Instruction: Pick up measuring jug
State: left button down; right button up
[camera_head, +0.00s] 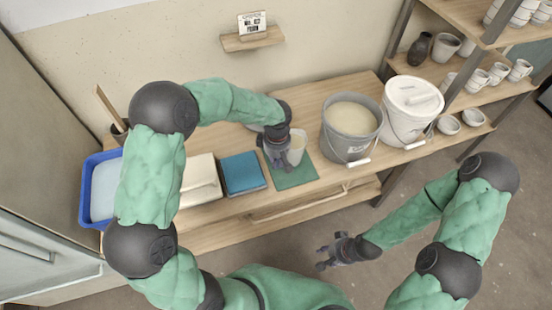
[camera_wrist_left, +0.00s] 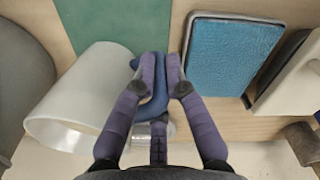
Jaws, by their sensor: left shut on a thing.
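The measuring jug (camera_head: 297,148) is a pale, translucent cup standing on a green mat (camera_head: 293,177) on the wooden bench. In the left wrist view the jug (camera_wrist_left: 85,97) is at the left, with a blue handle (camera_wrist_left: 154,103) on its right side. My left gripper (camera_head: 277,152) is beside the jug. In the left wrist view its purple-grey fingers (camera_wrist_left: 160,65) are shut on the handle. I cannot tell whether the jug's base touches the mat. My right gripper (camera_head: 328,252) is open and empty over the floor, in front of the bench.
A grey bucket (camera_head: 343,149) of cream glaze stands just right of the jug, with a white lidded bucket (camera_head: 409,128) beyond it. A blue tile or book (camera_head: 242,173), a pale block (camera_head: 200,181) and a blue tub (camera_head: 87,205) are left. A small shelf (camera_head: 252,40) holds a sign.

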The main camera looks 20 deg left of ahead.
pick_arm(q)
jog(key=s+d+r+p, duration=0.3)
jog(key=s+d+r, duration=0.2)
jog(key=s, duration=0.5)
jog(key=shift+r+p, duration=0.35)
jog(key=shift+r, duration=0.75)
jog(key=shift+s+d, duration=0.15)
dwell(0.4)
